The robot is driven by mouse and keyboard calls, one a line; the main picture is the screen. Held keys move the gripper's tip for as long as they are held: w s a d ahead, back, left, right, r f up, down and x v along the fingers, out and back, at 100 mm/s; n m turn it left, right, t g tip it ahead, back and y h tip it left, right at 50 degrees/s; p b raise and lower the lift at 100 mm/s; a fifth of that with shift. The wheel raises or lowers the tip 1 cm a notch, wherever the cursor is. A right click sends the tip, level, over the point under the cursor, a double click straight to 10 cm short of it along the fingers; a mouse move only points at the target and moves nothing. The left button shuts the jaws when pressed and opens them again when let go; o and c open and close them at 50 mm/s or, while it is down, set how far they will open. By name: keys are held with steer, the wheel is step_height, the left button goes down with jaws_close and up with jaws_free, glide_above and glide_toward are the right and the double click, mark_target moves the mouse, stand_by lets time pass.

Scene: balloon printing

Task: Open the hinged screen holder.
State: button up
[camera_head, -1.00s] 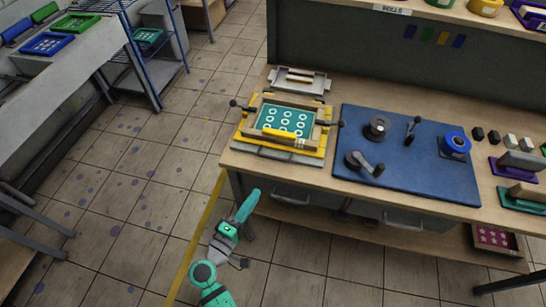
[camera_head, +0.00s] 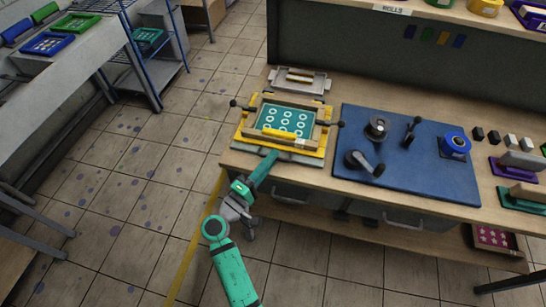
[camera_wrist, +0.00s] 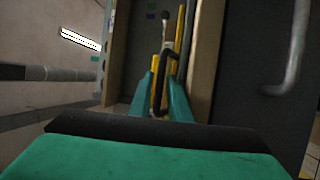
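The hinged screen holder (camera_head: 325,138) is a yellow frame at the left end of the bench, lying flat over a grey base. It carries a wood-framed screen (camera_head: 290,120) with teal mesh and white rings. A yellow bar (camera_head: 284,134) crosses its front, and black-knobbed levers stand out at both sides. My gripper (camera_head: 271,157) is at the holder's front edge, near the bench edge; contact cannot be told. In the wrist view my two teal fingers (camera_wrist: 162,98) stand apart, with yellow parts and a dark loop-shaped part (camera_wrist: 160,85) between and beyond them.
The wooden bench (camera_head: 335,95) holds a grey tray (camera_head: 299,81) behind the holder and a blue mat (camera_head: 425,176) with cranks and a lever to the right. Drawers with handles (camera_head: 291,199) sit below the bench top. Tiled floor left of the bench is free.

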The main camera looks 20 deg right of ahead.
steer(key=shift+w+d+r, duration=0.1)
steer(key=shift+w+d, duration=0.2)
steer(key=shift+d, duration=0.2)
jaws_close()
